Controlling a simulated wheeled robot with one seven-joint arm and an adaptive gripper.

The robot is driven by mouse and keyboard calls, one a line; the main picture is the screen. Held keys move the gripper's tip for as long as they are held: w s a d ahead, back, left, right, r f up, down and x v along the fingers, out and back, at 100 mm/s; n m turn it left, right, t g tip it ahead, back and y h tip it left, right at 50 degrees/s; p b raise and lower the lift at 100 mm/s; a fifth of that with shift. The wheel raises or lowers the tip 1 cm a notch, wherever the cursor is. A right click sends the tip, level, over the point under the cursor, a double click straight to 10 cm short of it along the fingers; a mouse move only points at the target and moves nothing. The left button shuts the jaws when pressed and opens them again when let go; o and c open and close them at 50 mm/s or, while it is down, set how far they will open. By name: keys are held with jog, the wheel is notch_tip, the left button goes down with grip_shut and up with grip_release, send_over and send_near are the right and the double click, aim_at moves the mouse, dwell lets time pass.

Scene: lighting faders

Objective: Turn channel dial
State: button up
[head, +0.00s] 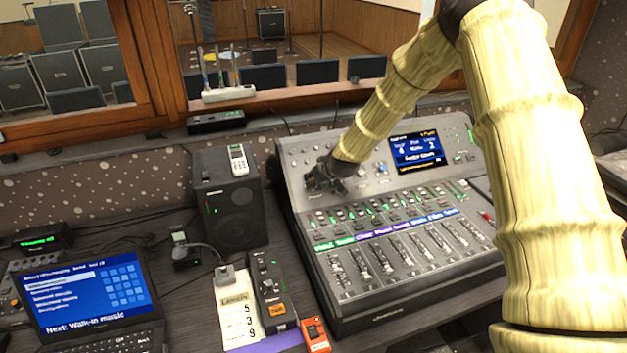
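The lighting and sound console (385,285) stands on the desk, with a row of faders, coloured label strips and a lit screen (417,150). A small round dial (382,167) shows on the upper panel, just left of the screen. My gripper (325,180) is at the upper left of the console panel, left of that dial and above the rows of small buttons. It is dark and small here, and my arm partly covers the panel around it. Its fingers cannot be made out clearly, and whether it touches a control is hidden.
A black speaker (232,215) stands left of the console. A laptop (90,300), a gooseneck microphone (222,272), a black handset unit (270,290) and an orange box (315,335) lie on the desk's left. A wooden window frame (270,103) runs behind.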

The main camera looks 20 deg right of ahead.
jog(key=shift+p+x, duration=0.55)
jog(key=shift+x, duration=1.1)
jog(key=shift+w+f, duration=0.1)
jog(key=shift+f, duration=0.05)
grip_shut()
